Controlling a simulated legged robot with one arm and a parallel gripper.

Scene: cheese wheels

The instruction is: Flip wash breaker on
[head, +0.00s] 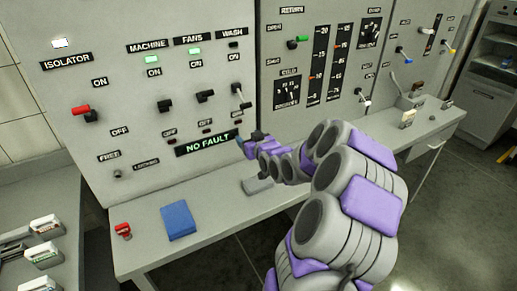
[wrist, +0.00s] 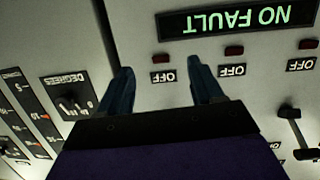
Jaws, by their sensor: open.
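The wash breaker (head: 241,97) is a small lever on the grey panel, under the WASH label (head: 232,31). The light under that label is dark. I cannot tell its exact tilt. My gripper (head: 249,139) is open and empty, below the wash breaker and near the right end of the NO FAULT display (head: 206,145). In the wrist view, which shows the panel upside down, my gripper (wrist: 159,68) has its two dark fingers apart, with the leftmost OFF label (wrist: 162,76) between them. The wash lever is not visible there, and the gripper body covers part of the panel.
The machine breaker (head: 165,105) and fans breaker (head: 205,96) are left of the wash breaker, both with green lights. A red-handled isolator (head: 84,112) is farther left. A blue box (head: 178,220) lies on the desk ledge (head: 215,218). Dials and gauges fill the panel to the right.

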